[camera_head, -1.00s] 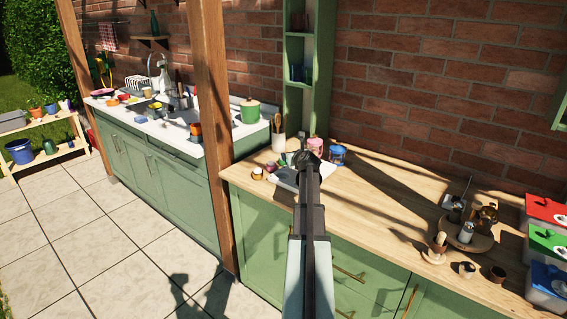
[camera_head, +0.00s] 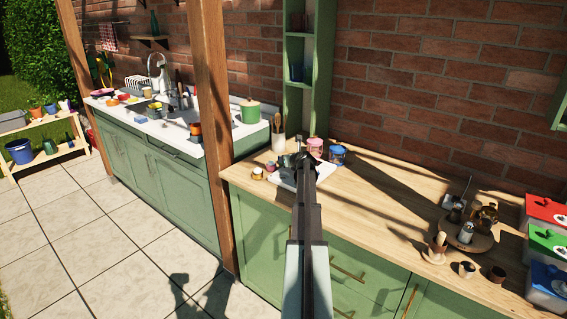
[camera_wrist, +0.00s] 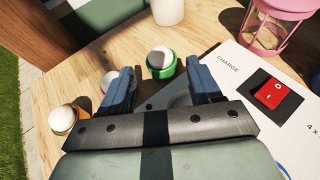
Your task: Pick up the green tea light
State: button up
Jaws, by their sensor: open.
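The green tea light (camera_wrist: 161,63), a green holder with a white candle top, stands upright on the wooden counter in the wrist view. My gripper (camera_wrist: 161,84) is open, and the tea light appears between and just beyond its two blue fingers. I see nothing held, and cannot tell if a finger touches the tea light. In the head view my gripper (camera_head: 288,160) is over the counter's left end, where I cannot make out the green tea light.
An amber tea light (camera_wrist: 63,119) stands left of my gripper; a pinkish one (camera_wrist: 110,80) is partly hidden by the left finger. A pink lantern (camera_wrist: 270,25) and white pot (camera_wrist: 168,9) stand behind.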

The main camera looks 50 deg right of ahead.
jog(key=x, duration=0.5)
jog(key=c, duration=0.8)
